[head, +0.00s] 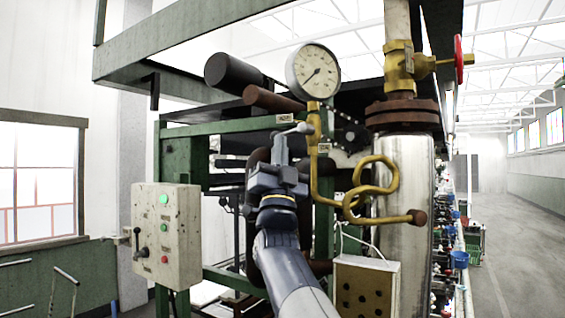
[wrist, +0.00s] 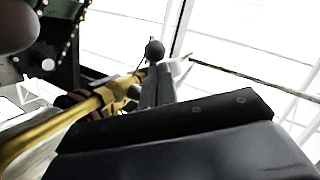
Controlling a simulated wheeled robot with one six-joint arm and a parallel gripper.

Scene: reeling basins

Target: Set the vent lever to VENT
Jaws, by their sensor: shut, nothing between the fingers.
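The vent lever (head: 299,128) is a short pale handle on the brass gauge pipe (head: 314,135), just below the round pressure gauge (head: 313,71). It points left, towards a small plate (head: 284,119) whose lettering is too small to read surely. A second plate, seemingly VENT (head: 324,147), is below and right of the lever. My gripper (head: 279,146) is shut and empty, fingers up, at the lever's left end; whether they touch cannot be told. In the wrist view the shut fingers (wrist: 157,88) stand close to a dark round knob (wrist: 154,50), with the brass fitting (wrist: 115,95) to their left.
A coiled brass pipe (head: 372,190) and a steel cylinder (head: 412,200) are right of my arm. A red-wheeled brass valve (head: 425,65) is above them. A control box (head: 166,235) with a black lever and lit buttons stands left. A perforated box (head: 365,287) is low in front.

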